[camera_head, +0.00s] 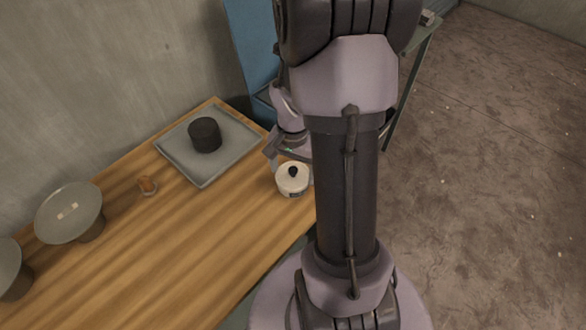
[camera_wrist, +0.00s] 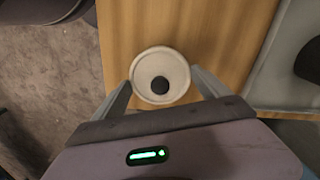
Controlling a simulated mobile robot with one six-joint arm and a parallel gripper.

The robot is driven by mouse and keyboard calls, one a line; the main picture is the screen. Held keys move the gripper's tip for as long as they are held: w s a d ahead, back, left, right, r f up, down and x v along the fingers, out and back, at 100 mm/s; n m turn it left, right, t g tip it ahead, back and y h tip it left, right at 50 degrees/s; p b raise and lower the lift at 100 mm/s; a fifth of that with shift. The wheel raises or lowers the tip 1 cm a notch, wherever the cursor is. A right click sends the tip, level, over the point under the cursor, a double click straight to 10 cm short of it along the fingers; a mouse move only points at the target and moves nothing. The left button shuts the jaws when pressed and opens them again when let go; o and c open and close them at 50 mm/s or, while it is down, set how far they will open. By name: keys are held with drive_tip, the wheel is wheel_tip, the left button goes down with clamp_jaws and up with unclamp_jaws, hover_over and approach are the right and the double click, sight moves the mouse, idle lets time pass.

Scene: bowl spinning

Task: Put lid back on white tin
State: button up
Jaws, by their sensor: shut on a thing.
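The white lid (camera_head: 286,179) with a dark round knob sits at the top of the white tin (camera_head: 294,191), near the table's right edge. Lid and tin look lined up, but I cannot tell whether the lid is fully seated. In the wrist view the round lid (camera_wrist: 147,67) shows from above and hides the tin below it. My gripper (camera_wrist: 161,78) is shut on the lid, with one finger at each side of its rim. In the head view my arm partly hides the gripper.
The wooden table (camera_head: 215,240) is clear in front. A grey square tray (camera_head: 178,153) with a dark cylinder (camera_head: 205,134) lies behind left of the tin. A blue panel (camera_head: 252,50) stands behind.

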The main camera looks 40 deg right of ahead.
idle(0.4)
drive_tip(key=o, duration=1.2)
drive_tip(key=shift+c, duration=0.2)
drive_tip(key=shift+r+p, duration=2.8)
drive_tip(key=shift+r, duration=0.75)
drive_tip(key=shift+f, duration=0.1)
clamp_jaws()
drive_tip(key=shift+f, duration=0.1)
